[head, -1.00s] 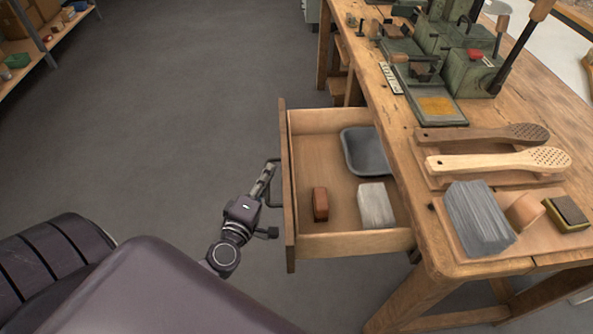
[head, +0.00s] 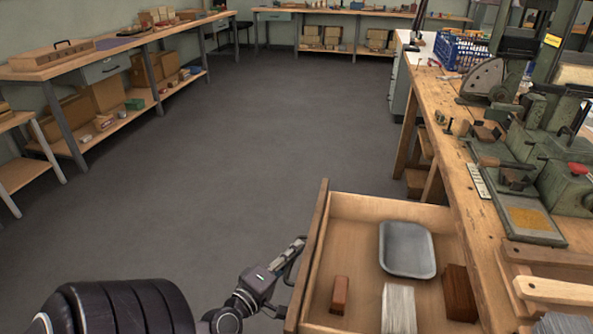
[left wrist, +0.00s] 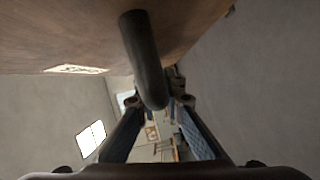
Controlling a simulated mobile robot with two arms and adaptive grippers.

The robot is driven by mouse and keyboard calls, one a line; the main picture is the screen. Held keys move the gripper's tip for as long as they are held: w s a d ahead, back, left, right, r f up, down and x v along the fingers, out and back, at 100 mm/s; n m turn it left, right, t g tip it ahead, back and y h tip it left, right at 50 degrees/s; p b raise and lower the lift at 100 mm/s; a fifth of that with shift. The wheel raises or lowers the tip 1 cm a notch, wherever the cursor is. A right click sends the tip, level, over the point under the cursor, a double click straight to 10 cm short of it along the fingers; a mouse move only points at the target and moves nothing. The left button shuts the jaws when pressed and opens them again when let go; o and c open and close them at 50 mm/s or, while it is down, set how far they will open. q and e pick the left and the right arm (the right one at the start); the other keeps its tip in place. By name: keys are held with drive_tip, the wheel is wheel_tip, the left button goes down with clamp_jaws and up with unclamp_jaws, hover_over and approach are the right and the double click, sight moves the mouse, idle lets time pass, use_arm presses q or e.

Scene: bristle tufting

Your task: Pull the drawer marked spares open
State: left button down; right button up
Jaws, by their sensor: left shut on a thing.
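The wooden drawer (head: 312,258) stands pulled out from the workbench on the right in the head view. Its inside shows a grey tray, a small reddish-brown block, a pale bristle bundle and a darker brown block. My left gripper (head: 293,250) is shut on the dark bar handle (head: 289,272) at the drawer's front. In the left wrist view the handle (left wrist: 146,60) runs down between the fingers (left wrist: 155,105). A pale label (left wrist: 75,69) sits on the drawer front there, too slanted to read. My right gripper is not in view.
The workbench (head: 440,125) carries green machines (head: 510,155), wooden brush pieces (head: 560,292) and a blue crate (head: 460,52). Open grey floor (head: 230,150) lies left of the drawer. Other benches (head: 130,45) stand along the far left and back.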

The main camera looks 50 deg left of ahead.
use_arm(q)
drive_tip(key=c, duration=2)
unclamp_jaws()
drive_tip(key=v, duration=1.2)
drive_tip(key=shift+f, duration=0.1)
